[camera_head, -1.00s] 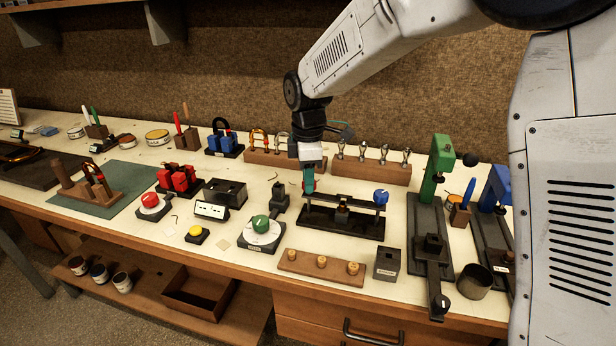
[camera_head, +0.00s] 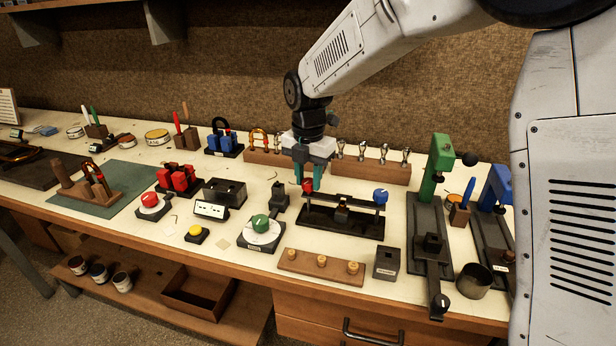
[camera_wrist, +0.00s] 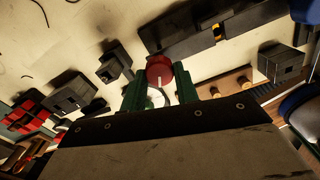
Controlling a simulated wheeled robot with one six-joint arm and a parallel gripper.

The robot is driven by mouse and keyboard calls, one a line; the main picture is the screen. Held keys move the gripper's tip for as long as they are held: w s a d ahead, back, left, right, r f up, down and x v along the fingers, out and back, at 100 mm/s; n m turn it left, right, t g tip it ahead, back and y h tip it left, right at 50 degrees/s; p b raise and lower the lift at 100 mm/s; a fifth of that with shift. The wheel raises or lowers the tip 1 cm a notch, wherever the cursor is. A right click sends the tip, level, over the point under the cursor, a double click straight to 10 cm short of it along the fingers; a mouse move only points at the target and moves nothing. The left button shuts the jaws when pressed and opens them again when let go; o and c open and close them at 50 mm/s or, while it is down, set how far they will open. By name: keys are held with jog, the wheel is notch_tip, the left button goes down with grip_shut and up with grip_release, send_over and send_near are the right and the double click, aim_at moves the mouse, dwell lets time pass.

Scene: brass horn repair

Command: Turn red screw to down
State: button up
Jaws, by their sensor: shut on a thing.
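The red screw (camera_head: 308,185) has a round red head and stands at the left end of a black fixture (camera_head: 340,226). A blue screw (camera_head: 380,196) stands at the fixture's right end. My gripper (camera_head: 311,176) points down from above, with its teal fingers on either side of the red head. In the wrist view the red screw (camera_wrist: 159,70) sits between the green finger tips, and my gripper (camera_wrist: 160,85) is shut on it. A pale line on the red head runs toward the bottom of that view. The mark cannot be read in the head view.
A black post (camera_head: 279,197) and a green knob on a dial (camera_head: 261,224) stand close on the left. A wooden block with metal pieces (camera_head: 372,171) lies behind. A wooden strip with pegs (camera_head: 320,266) lies in front. A green press (camera_head: 437,160) stands to the right.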

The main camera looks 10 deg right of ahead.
aim_at(309, 181)
jog(key=n, duration=0.4)
jog(key=shift+d+n, duration=0.1)
jog(key=shift+n, duration=0.3)
dwell(0.4)
jog(key=o, duration=1)
jog(key=shift+c, duration=0.2)
notch_tip(309, 181, up, 8)
jog(key=shift+f, duration=0.1)
